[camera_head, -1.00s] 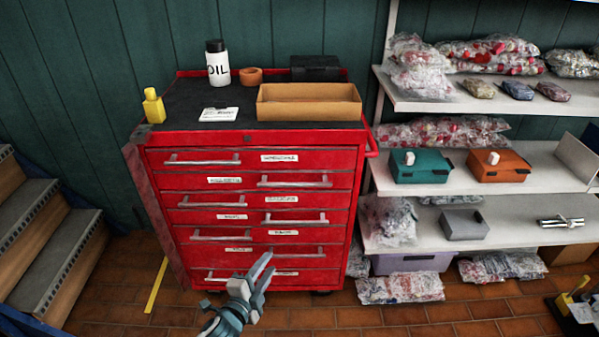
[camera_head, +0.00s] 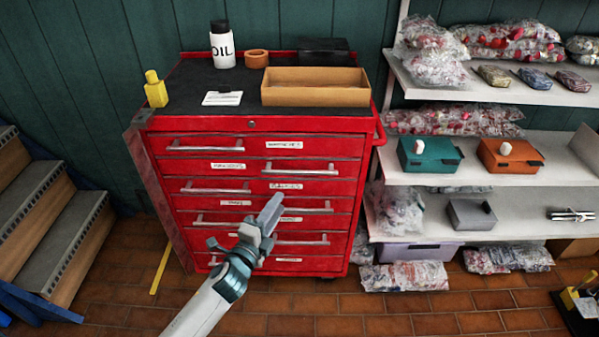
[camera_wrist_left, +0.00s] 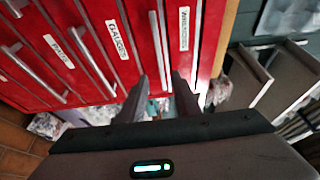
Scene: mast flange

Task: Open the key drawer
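The red tool cabinet (camera_head: 165,150) stands in the middle of the head view with several labelled drawers, all looking shut. Each drawer has a pale bar handle, such as the top one (camera_head: 205,148). The small labels are mostly unreadable in the head view, so I cannot tell which is the key drawer. In the left wrist view a label (camera_wrist_left: 116,39) seems to read "GAUGES". My left gripper (camera_head: 272,220) is in front of the middle and lower drawers and hides parts of them. In the left wrist view its fingers (camera_wrist_left: 168,92) are apart with nothing visible between them. My right gripper is not in view.
On the cabinet top are an oil bottle (camera_head: 222,50), a yellow bottle (camera_head: 155,90) and a cardboard tray (camera_head: 315,98). White shelves (camera_head: 520,180) with bags and boxes stand close on the right. Wooden steps (camera_head: 45,220) are on the left. Floor in front is clear.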

